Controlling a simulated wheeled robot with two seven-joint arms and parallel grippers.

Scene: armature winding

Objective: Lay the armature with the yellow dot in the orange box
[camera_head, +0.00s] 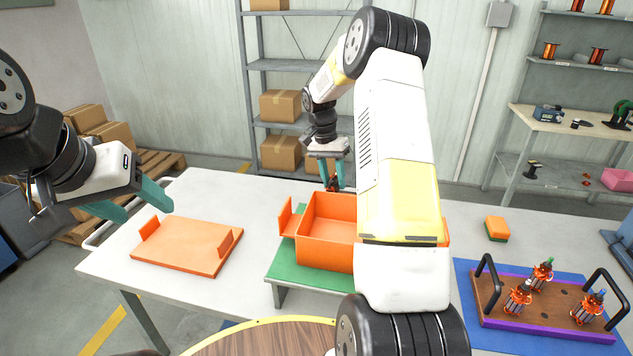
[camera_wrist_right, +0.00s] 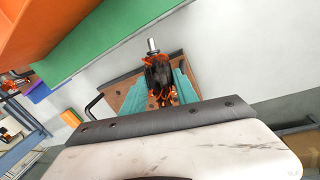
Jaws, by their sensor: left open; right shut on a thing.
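My right gripper (camera_head: 331,172) is shut on an armature (camera_head: 332,185), near the far rim of the orange box in the head view. I cannot tell whether it is over the box or behind it. In the right wrist view the armature (camera_wrist_right: 159,78) sits between the teal fingers, with orange windings and a metal shaft end. No yellow dot shows on it. The open orange box (camera_head: 325,244) stands on a green platform (camera_head: 285,263), partly hidden by my right arm; its visible inside looks empty. My left gripper (camera_head: 146,203) is open and empty, near the table's left edge.
A flat orange lid-like piece (camera_head: 180,250) with two upright tabs lies left of the box. On the right, a wooden tray (camera_head: 545,312) with black handles holds several armatures on a blue mat (camera_head: 467,285). An orange-green block (camera_head: 497,228) lies behind it.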

